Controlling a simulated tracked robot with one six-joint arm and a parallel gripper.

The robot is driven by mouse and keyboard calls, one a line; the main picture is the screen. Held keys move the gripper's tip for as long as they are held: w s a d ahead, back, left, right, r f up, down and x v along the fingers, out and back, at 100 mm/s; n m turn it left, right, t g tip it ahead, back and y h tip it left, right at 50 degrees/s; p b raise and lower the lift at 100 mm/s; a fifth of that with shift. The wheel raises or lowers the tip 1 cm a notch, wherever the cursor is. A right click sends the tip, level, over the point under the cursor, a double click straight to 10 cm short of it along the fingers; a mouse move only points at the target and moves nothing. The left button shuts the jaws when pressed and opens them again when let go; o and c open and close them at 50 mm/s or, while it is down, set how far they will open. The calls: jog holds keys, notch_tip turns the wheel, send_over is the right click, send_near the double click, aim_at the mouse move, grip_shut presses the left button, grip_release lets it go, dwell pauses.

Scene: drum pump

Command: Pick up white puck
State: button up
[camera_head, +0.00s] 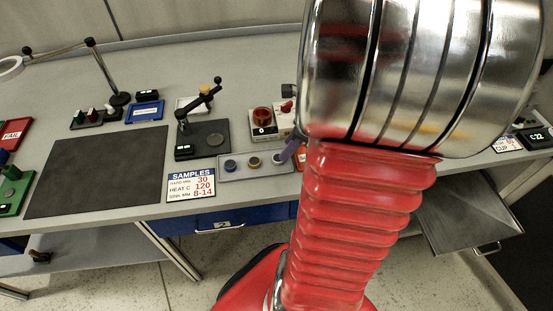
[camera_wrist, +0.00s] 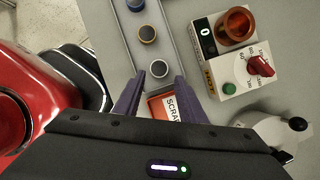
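The white puck (camera_wrist: 159,68) is a small round piece with a pale ring and a dark centre. It sits at the near end of the narrow grey tray (camera_wrist: 129,42), and in the head view it is the rightmost puck (camera_head: 279,157). My gripper (camera_wrist: 160,76) is open, its two purple fingers apart on either side of the puck's near edge. The puck lies in line with the gap. I cannot tell the height of the fingertips above it. In the head view one purple finger shows beside the puck; my arm hides the rest.
A yellow-ringed puck (camera_wrist: 147,33) and a blue puck (camera_wrist: 135,5) share the tray. A red SCRAP container (camera_wrist: 165,106) lies between the fingers. A heater box (camera_wrist: 236,68) with red knob stands right. A samples sign (camera_head: 191,185) is at the bench's front edge.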

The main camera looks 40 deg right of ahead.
jog(key=shift+x, duration=2.55)
jog(key=shift+w+a+r, duration=0.1)
jog(key=shift+c, duration=0.3)
jog(key=c, duration=0.7)
notch_tip(320, 180, up, 10)
jog(key=shift+r, duration=0.15)
jog(key=shift+r, duration=1.35)
